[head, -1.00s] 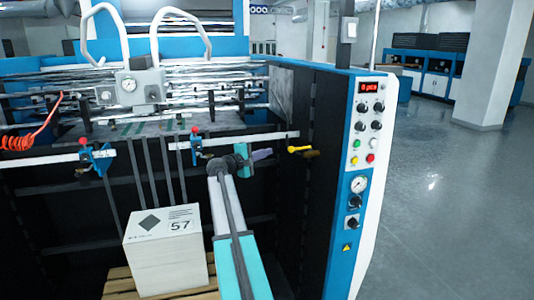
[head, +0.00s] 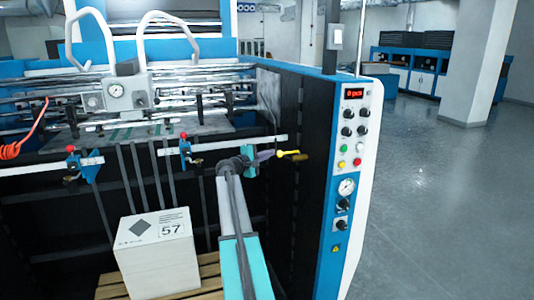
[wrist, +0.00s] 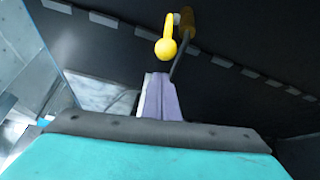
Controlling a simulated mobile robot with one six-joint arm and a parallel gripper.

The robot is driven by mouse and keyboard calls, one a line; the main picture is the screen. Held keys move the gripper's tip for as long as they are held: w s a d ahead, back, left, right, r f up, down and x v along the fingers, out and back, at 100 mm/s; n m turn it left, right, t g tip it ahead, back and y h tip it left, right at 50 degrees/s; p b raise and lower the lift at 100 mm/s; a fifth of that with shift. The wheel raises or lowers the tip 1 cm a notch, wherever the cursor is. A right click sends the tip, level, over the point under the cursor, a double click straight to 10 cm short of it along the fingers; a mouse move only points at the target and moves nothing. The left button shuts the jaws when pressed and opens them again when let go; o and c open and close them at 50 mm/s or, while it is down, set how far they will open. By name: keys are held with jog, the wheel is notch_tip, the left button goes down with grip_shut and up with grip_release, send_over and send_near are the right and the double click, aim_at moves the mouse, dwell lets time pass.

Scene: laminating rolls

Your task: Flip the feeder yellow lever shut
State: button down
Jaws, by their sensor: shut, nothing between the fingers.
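The yellow lever (head: 289,153) sticks out from the dark inner side wall of the feeder, to the right of my gripper in the head view. In the wrist view the yellow lever (wrist: 168,46) shows its round knob, just beyond the fingertips. My gripper (head: 264,154) is shut and empty, with its purple-grey fingers (wrist: 160,98) pointing at the lever. The fingertips are close to the knob; I cannot tell whether they touch it.
A control panel (head: 352,130) with buttons and a gauge stands right of the feeder. A white box (head: 157,250) marked 57 sits on a wooden pallet (head: 112,291) below left. Blue clamps with red knobs (head: 185,148) are on a bar left of my gripper. Open floor lies right.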

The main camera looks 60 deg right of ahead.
jog(key=shift+s+a+r+p, duration=0.15)
jog(key=shift+s+a+p, duration=0.15)
jog(key=shift+s, duration=0.3)
jog(key=shift+s+a+r+p, duration=0.1)
jog(key=shift+s+a+p, duration=0.15)
jog(key=shift+s, duration=0.3)
jog(key=shift+a+n+t, duration=0.3)
